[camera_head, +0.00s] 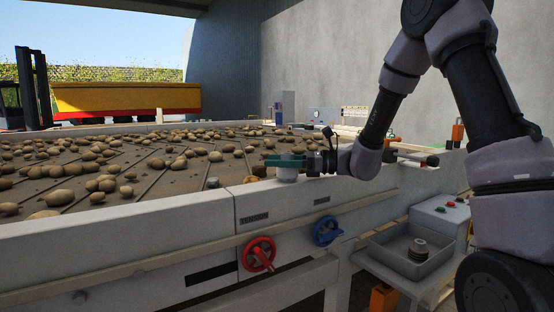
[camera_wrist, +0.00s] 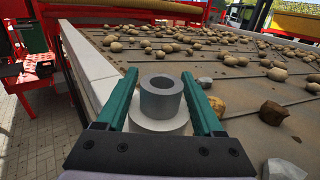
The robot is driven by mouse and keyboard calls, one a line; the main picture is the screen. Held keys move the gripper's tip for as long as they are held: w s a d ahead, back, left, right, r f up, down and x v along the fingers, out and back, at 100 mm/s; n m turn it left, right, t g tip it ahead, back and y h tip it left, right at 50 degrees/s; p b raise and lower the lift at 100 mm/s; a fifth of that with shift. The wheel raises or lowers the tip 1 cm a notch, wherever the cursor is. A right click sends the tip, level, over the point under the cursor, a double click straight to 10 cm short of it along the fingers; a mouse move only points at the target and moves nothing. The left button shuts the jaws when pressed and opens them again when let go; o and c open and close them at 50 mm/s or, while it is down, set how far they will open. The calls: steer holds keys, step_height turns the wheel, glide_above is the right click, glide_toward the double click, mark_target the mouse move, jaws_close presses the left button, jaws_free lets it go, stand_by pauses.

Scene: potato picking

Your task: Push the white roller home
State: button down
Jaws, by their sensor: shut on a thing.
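The white roller (camera_head: 288,174) stands upright at the near edge of the potato conveyor in the head view. My gripper (camera_head: 284,160) is shut on the roller from the right side, with a teal finger on each side of the upper cylinder. The fingers also show in the wrist view (camera_wrist: 160,76). The roller's lower end and whatever it sits in are hidden.
Potatoes (camera_head: 107,185) and a few dark stones lie on the brown conveyor belt (camera_head: 130,165) beyond the rail. A red handwheel (camera_head: 258,254) and a blue handwheel (camera_head: 327,231) project from the front panel. A grey tray (camera_head: 385,262) holding stacked discs (camera_head: 418,250) stands at right.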

steer(key=shift+f, duration=0.15)
jaws_free()
steer(key=d, duration=1)
steer(key=shift+s+d, duration=0.3)
steer(key=shift+d, duration=0.1)
steer(key=shift+s, duration=0.1)
steer(key=s+d+r+n+g+h, duration=0.1)
steer(key=s+d+n+h, duration=0.1)
steer(key=s+n+h, duration=0.35)
steer(key=s+d+r+n+g+h, duration=0.1)
steer(key=s+d+n+h, duration=0.15)
steer(key=s, duration=0.55)
steer(key=s+d+r+n+t+h, duration=0.2)
steer(key=d+n+t+h, duration=0.1)
steer(key=d, duration=0.3)
steer(key=s+d+r+n+t+h, duration=0.3)
steer(key=d+t+h, duration=0.2)
steer(key=d, duration=0.1)
steer(key=shift+s+d+r, duration=0.25)
